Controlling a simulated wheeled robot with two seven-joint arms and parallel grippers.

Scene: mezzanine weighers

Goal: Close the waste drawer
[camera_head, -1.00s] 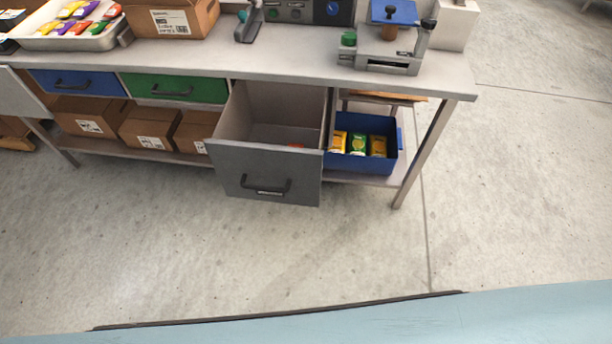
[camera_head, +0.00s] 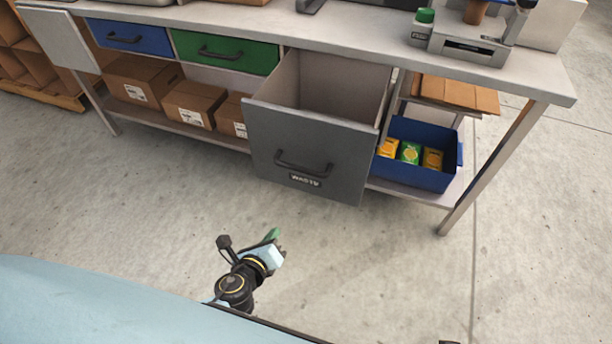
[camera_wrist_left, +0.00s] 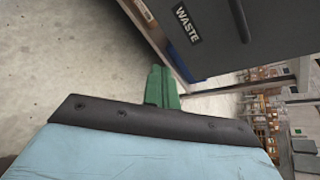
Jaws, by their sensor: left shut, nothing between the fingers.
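The grey waste drawer (camera_head: 318,150) is pulled out from under the bench, with a dark bar handle (camera_head: 303,165) and a "WASTE" label on its front. Its front also shows tilted in the left wrist view (camera_wrist_left: 215,45). My left gripper (camera_head: 274,240) is in front of the drawer and below it in the head view, apart from the front panel. Its green fingers (camera_wrist_left: 161,86) are shut and empty in the left wrist view. My right gripper is not in view.
The bench (camera_head: 330,38) carries a closed blue drawer (camera_head: 130,38) and a closed green drawer (camera_head: 225,50). Several cardboard boxes (camera_head: 140,80) and a blue bin (camera_head: 415,175) with packets stand on the lower shelf. A bench leg (camera_head: 490,170) is at right. The floor before the drawer is clear.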

